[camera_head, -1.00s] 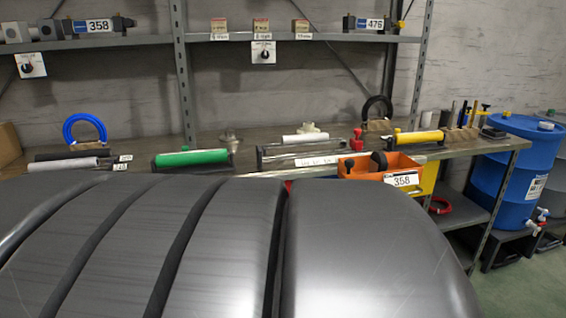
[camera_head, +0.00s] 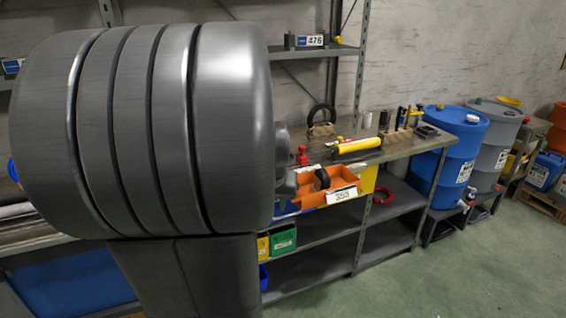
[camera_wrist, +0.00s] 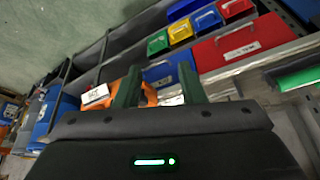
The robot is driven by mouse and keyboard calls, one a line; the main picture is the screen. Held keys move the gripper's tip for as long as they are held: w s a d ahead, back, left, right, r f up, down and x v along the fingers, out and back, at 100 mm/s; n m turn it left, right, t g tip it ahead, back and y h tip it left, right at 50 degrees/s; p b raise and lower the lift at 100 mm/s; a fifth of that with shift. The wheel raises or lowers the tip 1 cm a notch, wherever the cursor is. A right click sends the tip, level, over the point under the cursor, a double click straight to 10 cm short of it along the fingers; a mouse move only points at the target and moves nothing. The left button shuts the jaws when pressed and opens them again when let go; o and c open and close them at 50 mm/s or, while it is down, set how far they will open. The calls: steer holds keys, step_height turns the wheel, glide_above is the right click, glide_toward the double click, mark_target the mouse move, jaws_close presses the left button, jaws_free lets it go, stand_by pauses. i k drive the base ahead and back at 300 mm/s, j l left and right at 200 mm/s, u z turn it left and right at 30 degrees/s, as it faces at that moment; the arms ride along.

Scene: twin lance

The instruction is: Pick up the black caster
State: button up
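A dark, rounded wheel-like piece, which looks like the black caster (camera_head: 322,178), is in the orange bin (camera_head: 339,181) at the front edge of the bench. The orange bin has a white number label and is partly visible in the wrist view (camera_wrist: 150,94), behind a finger; I cannot make out the caster there. My gripper (camera_wrist: 160,78) shows two dark green fingers, spread apart with nothing between them. In the head view my arm covers the left side, and my gripper cannot be made out there.
A yellow roller (camera_head: 358,145) and a black ring on a stand (camera_head: 321,117) are on the bench behind the bin. Small coloured bins (camera_head: 282,240) sit on the shelf below. Blue (camera_head: 452,150) and grey drums stand to the right. Green floor in front is clear.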

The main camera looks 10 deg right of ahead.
mark_target(322, 182)
steer(key=i+l+u, duration=0.2)
steer(key=l+u, duration=0.25)
steer(key=l, duration=0.75)
steer(key=l+u, duration=0.4)
steer(key=l, duration=0.75)
